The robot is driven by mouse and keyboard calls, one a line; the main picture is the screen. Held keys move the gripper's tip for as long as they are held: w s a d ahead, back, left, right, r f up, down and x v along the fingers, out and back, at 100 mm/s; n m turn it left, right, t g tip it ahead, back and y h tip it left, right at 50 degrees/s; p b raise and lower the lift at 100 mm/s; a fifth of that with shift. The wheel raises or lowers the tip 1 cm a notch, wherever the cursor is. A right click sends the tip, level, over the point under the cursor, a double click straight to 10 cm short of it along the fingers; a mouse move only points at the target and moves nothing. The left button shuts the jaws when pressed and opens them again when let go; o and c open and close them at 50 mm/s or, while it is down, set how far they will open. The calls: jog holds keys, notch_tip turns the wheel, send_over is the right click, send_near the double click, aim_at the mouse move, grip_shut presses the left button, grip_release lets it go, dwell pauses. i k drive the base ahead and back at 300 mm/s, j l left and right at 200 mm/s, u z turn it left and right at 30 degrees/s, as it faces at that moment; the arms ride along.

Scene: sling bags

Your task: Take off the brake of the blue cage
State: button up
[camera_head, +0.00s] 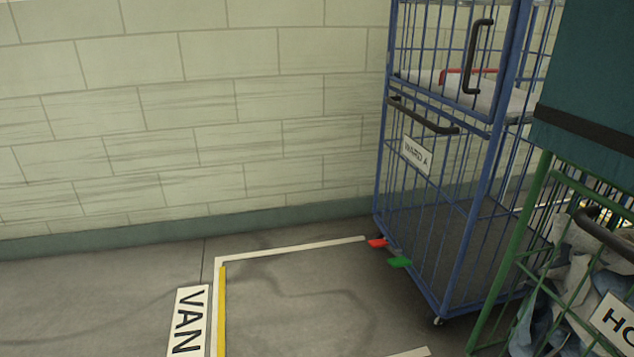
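The blue cage (450,215) stands upright at the right of the head view, near the wall. It has blue wire sides, black handles and a white label reading "WARD A" (417,155). At its lower left foot, a red pedal (377,243) and a green pedal (399,262) stick out close to the floor. I cannot tell for certain which of the two is pressed down. A caster (438,321) shows under its near corner. My gripper is not in view.
A green cage (513,265) with cloth inside stands at the right, partly in front of the blue cage. A teal panel (590,80) fills the upper right. White floor lines and a "VAN" marking (187,320) lie left. The floor before the pedals is clear.

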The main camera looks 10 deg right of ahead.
aim_at(398, 260)
jog(key=i+z, duration=0.1)
jog(key=i, duration=0.65)
jog(key=i+j+z, duration=0.15)
jog(key=i, duration=0.55)
jog(key=i+j+z, duration=0.1)
jog(key=i+z, duration=0.3)
jog(key=i+j+z, duration=0.2)
jog(key=i+z, duration=0.2)
jog(key=i+j+z, duration=0.75)
jog(key=k, duration=0.1)
